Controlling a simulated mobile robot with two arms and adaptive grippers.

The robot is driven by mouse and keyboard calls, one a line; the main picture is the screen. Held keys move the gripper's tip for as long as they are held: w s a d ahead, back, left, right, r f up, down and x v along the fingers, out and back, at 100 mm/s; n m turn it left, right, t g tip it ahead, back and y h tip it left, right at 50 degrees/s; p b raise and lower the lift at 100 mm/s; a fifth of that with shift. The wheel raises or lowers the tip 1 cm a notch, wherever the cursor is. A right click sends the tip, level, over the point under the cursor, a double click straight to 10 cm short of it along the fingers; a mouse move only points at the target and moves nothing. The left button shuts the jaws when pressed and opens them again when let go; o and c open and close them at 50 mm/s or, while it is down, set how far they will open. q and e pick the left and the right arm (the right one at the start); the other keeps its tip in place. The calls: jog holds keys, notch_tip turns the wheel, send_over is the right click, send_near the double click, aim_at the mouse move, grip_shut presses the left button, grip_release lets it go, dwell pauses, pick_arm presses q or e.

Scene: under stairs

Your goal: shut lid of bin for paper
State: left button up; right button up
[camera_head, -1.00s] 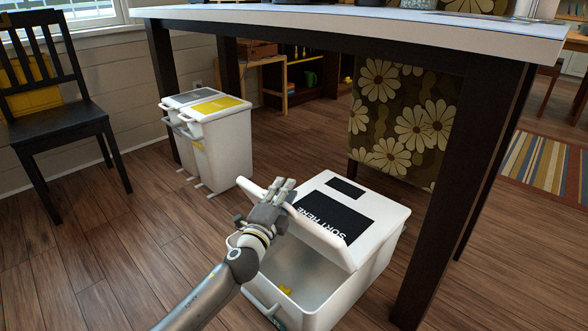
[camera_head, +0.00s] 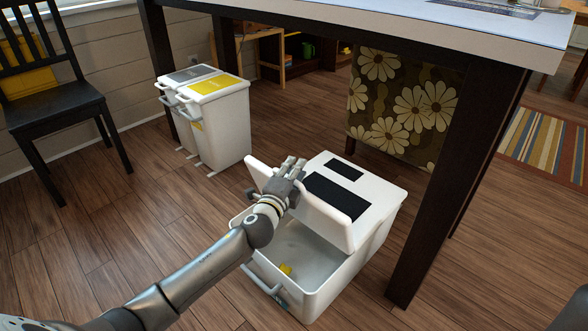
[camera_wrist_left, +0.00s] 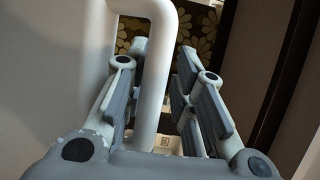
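The white bin (camera_head: 318,296) stands on the floor with its front partly uncovered. Its white lid (camera_head: 375,192), with two black panels, is tilted up. My left gripper (camera_head: 290,172) is at the lid's raised front edge, over the bin's opening. In the left wrist view, the white bar of a handle (camera_wrist_left: 155,75) runs between the fingers of my left gripper (camera_wrist_left: 165,80). The fingers stand apart, with a gap showing on the bar's right side; contact on the left is unclear. My right gripper is not in view.
A small yellow item (camera_head: 286,269) lies inside the bin. A table leg (camera_head: 440,190) stands close to the bin's right. Two other white bins (camera_head: 222,125) stand farther back, and a black chair (camera_head: 50,100) is at left. Floor in front is clear.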

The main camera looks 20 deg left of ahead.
pick_arm(q)
jog(key=s, duration=1.2)
jog(key=shift+s+d+f+p, duration=0.2)
jog(key=shift+d+f+p, duration=0.1)
jog(key=shift+f+p, duration=0.15)
dwell(0.4)
dwell(0.4)
